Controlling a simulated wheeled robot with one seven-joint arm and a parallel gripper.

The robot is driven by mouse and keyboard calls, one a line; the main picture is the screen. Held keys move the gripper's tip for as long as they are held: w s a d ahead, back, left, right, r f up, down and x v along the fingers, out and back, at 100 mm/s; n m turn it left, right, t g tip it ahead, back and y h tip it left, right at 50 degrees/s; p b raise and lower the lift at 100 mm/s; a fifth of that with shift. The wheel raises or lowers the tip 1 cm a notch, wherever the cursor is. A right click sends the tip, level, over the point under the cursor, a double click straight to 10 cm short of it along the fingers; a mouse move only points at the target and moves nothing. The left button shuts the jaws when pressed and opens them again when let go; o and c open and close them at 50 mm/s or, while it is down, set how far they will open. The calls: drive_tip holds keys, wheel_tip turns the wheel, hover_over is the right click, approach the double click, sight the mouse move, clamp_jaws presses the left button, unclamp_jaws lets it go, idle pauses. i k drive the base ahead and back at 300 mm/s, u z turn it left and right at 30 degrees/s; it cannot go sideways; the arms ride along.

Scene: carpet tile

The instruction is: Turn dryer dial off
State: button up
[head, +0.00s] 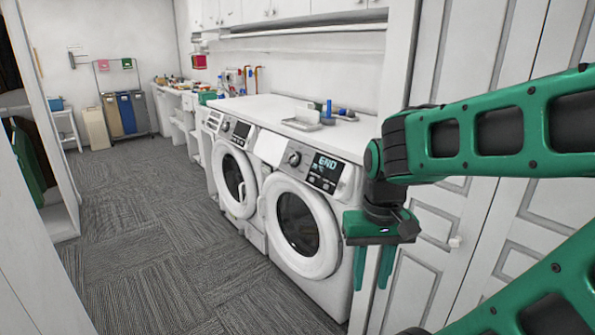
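Two white front-loading machines stand side by side under a white worktop; no label shows which is the dryer. The nearer machine (328,208) has a round dial (294,159) at the left of its panel and a lit display (326,165) reading "END". Its round door (300,222) looks shut. The farther machine (236,168) has a dark panel (241,131) and its own dial (225,126).
White panelled doors (470,235) stand close on the right behind my arm. Small items and a tray (302,122) lie on the worktop (270,108). Carpet floor (165,255) is clear left of the machines. Laundry bins (124,113) stand at the far end.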

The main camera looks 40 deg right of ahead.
sight(293, 158)
drive_tip(key=k, duration=1.15)
drive_tip(key=u, duration=0.35)
drive_tip(key=i, duration=2)
drive_tip(key=z, duration=0.85)
